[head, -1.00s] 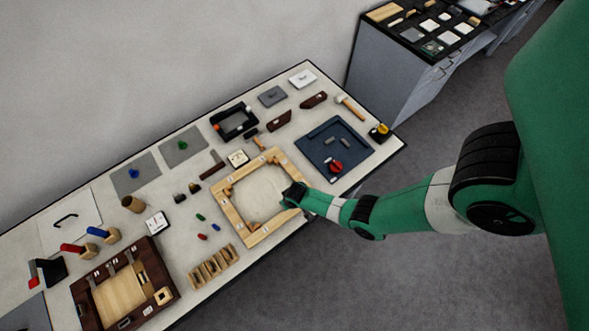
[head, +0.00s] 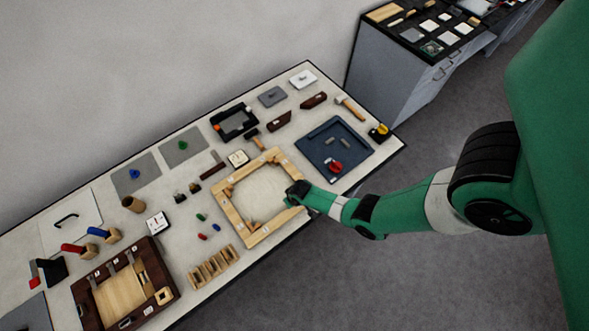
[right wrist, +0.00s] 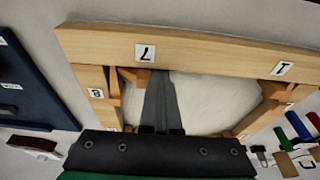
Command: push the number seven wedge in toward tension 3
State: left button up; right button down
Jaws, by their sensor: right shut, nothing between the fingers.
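A pale wooden frame (head: 231,215) lies on the table around a whitish panel. In the right wrist view, its near rail carries an upside-down 7 label (right wrist: 145,53). A small wooden wedge (right wrist: 136,76) lies against the inner edge of that rail, close to the corner. My right gripper (head: 292,193) is over this side of the frame. In the right wrist view, its grey fingers (right wrist: 158,82) are shut and empty, with the tips just beside the wedge; I cannot tell whether they touch it. My left gripper is not in view.
A blue tray (head: 358,164) with a red knob lies beyond the gripper. A hammer (head: 350,107) and yellow-topped block (head: 380,131) are near the right edge. A dark wooden frame (head: 83,296) and slotted wooden rack (head: 213,268) stand to the left.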

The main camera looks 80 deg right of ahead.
jog(key=shift+s+d, duration=0.35)
jog(key=shift+d, duration=0.05)
dwell(0.4)
jog(key=r+p, duration=0.5)
jog(key=shift+w+a, duration=0.35)
jog(key=shift+a, duration=0.05)
